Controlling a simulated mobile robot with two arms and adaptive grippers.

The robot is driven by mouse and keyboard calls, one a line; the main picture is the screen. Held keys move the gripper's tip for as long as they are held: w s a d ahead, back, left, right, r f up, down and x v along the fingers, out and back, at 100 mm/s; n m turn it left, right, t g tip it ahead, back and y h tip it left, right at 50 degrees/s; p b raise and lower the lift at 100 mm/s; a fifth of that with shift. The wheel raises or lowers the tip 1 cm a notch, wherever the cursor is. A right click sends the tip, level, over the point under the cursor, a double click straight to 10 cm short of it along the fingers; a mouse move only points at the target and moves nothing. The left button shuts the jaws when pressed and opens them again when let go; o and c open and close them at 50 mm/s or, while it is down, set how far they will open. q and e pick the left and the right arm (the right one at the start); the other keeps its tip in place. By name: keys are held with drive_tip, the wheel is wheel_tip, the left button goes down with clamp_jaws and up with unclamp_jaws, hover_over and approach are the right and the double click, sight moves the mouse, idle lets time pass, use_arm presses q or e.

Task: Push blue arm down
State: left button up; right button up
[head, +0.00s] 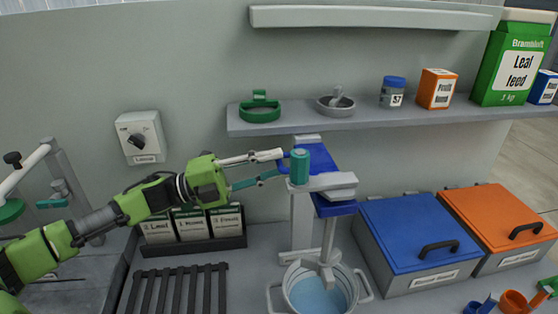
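A mixer stand (302,222) rises behind a bucket (318,293) of pale blue liquid. The blue arm (320,158) is at its top, and a narrow blue end sticks out to the left. A teal cylinder (299,167) stands in front of the blue arm and hides part of it. A grey shaft (328,245) goes down into the bucket. My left gripper (281,163) reaches in from the left with its two fingers spread. The narrow blue end shows between the fingertips; I cannot tell whether they touch it. My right gripper is not in view.
A shelf (360,121) above holds a green lid-like piece (260,107), a mortar (335,102), a jar (393,92) and boxes. Blue (415,238) and orange (497,222) lidded bins stand right.

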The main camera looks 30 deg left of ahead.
use_arm(q)
drive_tip(key=shift+x, duration=0.9)
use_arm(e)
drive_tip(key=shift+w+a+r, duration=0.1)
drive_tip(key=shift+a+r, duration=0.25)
use_arm(q)
drive_tip(key=shift+c, duration=0.3)
clamp_jaws()
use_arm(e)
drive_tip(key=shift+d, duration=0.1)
use_arm(q)
drive_tip(key=shift+f, duration=0.1)
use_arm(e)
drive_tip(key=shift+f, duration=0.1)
